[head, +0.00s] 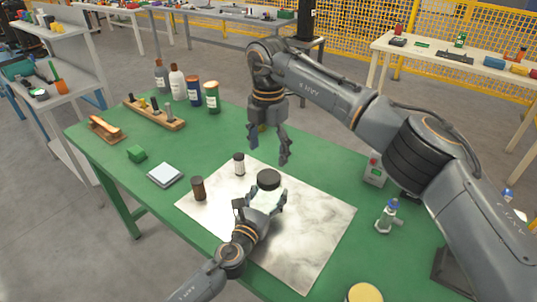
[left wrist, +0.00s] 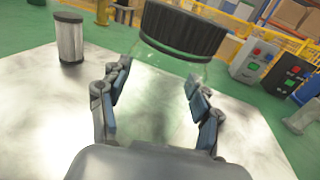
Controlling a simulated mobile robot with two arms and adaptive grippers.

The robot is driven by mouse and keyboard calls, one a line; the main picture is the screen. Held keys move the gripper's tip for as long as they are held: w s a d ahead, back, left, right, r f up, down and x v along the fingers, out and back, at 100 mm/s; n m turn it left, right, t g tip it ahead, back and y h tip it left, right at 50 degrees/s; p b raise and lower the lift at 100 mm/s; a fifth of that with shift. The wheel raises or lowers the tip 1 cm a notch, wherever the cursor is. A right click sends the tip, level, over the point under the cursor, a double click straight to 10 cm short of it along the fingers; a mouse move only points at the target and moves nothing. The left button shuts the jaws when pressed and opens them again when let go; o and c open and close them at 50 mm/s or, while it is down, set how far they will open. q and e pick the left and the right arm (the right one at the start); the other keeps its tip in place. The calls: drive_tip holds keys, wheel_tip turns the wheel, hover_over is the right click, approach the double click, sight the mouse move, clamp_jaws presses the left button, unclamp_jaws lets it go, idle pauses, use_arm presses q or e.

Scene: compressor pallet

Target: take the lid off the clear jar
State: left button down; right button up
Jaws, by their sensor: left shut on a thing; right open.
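The clear jar (left wrist: 155,95) stands on the pale marbled mat (head: 313,225), with its black ribbed lid (head: 268,179) on top. The lid also shows at the top of the left wrist view (left wrist: 185,28). My left gripper (head: 262,199) is shut on the jar's body, one finger on each side below the lid. My right gripper (head: 269,150) is open and empty, fingers pointing down, above and behind the lid and apart from it.

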sight(268, 176)
drive_tip(key=m, duration=1.2)
drive_tip(key=shift+f, duration=4)
drive_tip(key=shift+c, duration=0.5)
